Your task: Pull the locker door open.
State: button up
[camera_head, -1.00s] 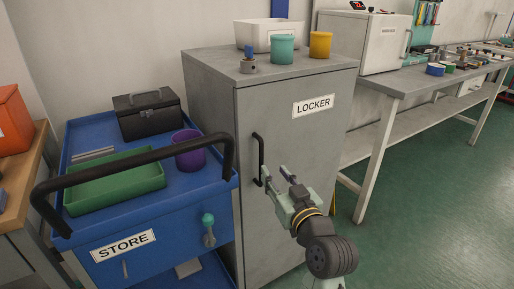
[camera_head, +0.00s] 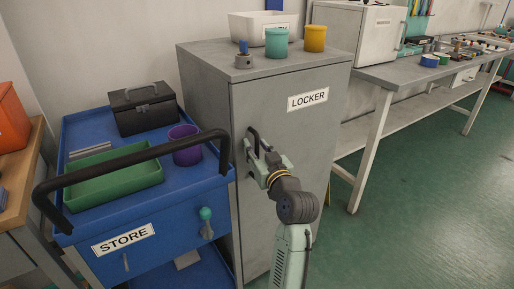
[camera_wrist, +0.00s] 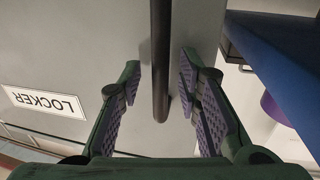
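The grey locker (camera_head: 285,150) stands in the middle of the head view, with a LOCKER label (camera_head: 308,99) on its door. The door looks shut. Its black vertical handle (camera_head: 252,138) is near the door's left edge, and its lower part is hidden by my gripper (camera_head: 256,158). In the wrist view the handle (camera_wrist: 160,60) runs down between the two fingers of my gripper (camera_wrist: 157,98). The fingers are open, one on each side of the bar, with a gap on both sides. The LOCKER label (camera_wrist: 44,102) appears upside down there.
A blue cart marked STORE (camera_head: 150,230) stands close to the locker's left, its black push bar (camera_head: 130,165) reaching toward my gripper. Pots and a white bin (camera_head: 262,28) sit on the locker. A workbench (camera_head: 400,75) is to the right. The green floor (camera_head: 420,210) at right is clear.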

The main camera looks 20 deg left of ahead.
jog(key=shift+c, duration=0.2)
grip_shut()
dwell(0.6)
